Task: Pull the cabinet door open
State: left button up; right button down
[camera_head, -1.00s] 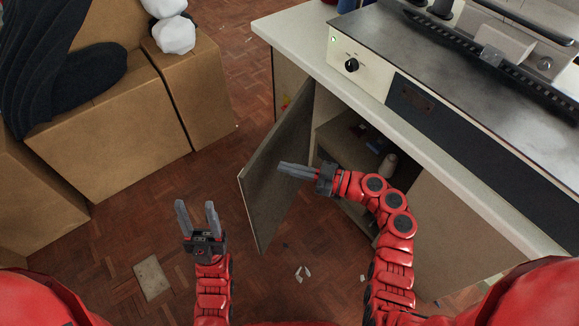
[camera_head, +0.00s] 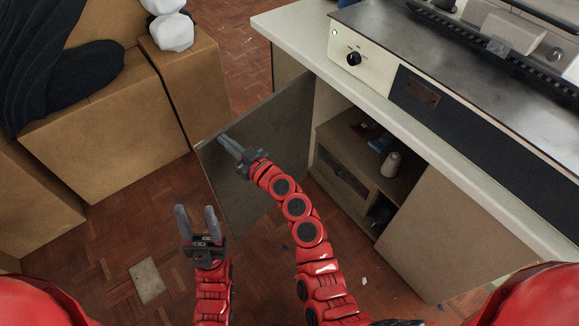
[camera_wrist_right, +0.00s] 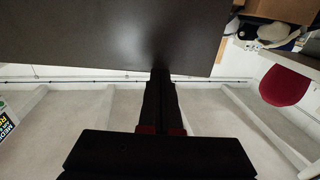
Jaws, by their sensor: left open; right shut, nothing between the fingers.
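The cabinet door (camera_head: 268,125) is a dark grey-brown panel, hinged near the cabinet's left end and swung wide open. It also fills the top of the right wrist view (camera_wrist_right: 100,35). My right gripper (camera_head: 228,145) is shut and empty, its fingers in front of the door's inner face near the free edge. In the right wrist view its fingertips (camera_wrist_right: 160,74) meet the panel's lower edge in the picture; I cannot tell if they touch. My left gripper (camera_head: 196,214) is open and empty, low above the floor, apart from the door.
The open cabinet (camera_head: 350,165) holds a drawer, a cream spool (camera_head: 390,164) and small items. The machine (camera_head: 450,75) stands on the white worktop (camera_head: 300,30). Cardboard boxes (camera_head: 110,125) stand at left, near the door's free edge. A beige tile (camera_head: 147,280) lies on the floor.

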jog(key=w+a+m+t+h, duration=0.3)
jog(key=w+a+m+h, duration=0.1)
jog(key=w+a, duration=0.5)
jog(key=shift+w+h, duration=0.5)
jog(key=shift+a, duration=0.1)
jog(key=shift+s, duration=0.1)
